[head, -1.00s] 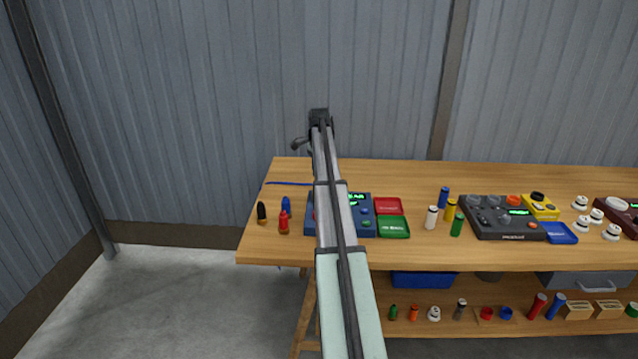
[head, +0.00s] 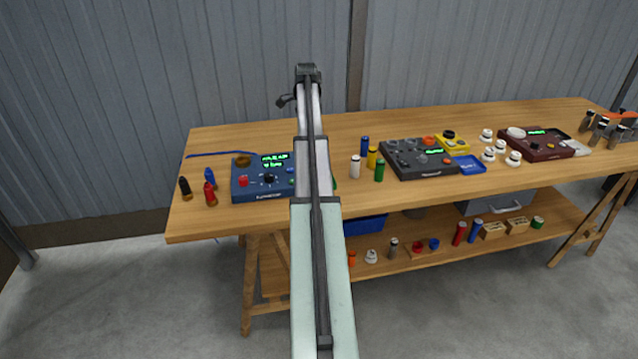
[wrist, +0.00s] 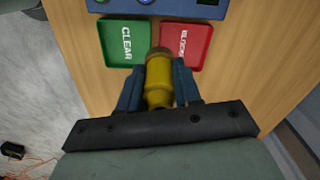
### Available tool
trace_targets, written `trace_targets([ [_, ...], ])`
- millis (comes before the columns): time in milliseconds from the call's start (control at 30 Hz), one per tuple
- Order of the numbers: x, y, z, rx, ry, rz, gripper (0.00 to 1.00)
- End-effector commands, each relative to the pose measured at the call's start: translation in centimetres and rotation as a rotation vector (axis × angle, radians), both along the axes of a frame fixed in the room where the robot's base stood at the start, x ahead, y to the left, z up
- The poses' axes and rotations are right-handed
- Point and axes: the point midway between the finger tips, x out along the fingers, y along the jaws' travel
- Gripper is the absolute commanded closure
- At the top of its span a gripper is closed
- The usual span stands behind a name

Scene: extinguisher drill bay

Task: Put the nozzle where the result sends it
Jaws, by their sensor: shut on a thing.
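A yellow nozzle (wrist: 158,92) with a brownish tip is in my gripper (wrist: 158,82), which is shut on it. In the wrist view it hangs over the bench in front of a green tray (wrist: 111,50) marked CLEAR and a red tray (wrist: 201,32) marked with a word like BLOCKED. The height above the wood cannot be told. A blue tester (head: 238,192) has a lit green display (head: 275,161) that I cannot read for sure. In the head view my arm hides the gripper, the nozzle and nearly all of both trays.
Black (head: 185,188), blue (head: 210,178) and red (head: 210,194) nozzle-like pieces stand left of the tester. White, yellow and green cylinders and a dark grey device (head: 425,170) stand to the right. A lower shelf (head: 440,250) holds more parts.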

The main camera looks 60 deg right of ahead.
Motion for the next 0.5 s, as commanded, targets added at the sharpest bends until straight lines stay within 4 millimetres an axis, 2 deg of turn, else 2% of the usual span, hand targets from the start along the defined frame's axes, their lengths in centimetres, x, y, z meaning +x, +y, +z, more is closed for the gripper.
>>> trace_targets([
  [33,-2.1,0.2,-0.3,0.000,0.000,-0.026,1.00],
  [167,-5.6,1.0,-1.1,0.000,0.000,-0.106,1.00],
  [300,-6.9,3.0,-1.7,-0.003,-0.001,-0.208,1.00],
  [500,-7.0,3.2,-1.7,-0.006,-0.003,-0.360,1.00],
])
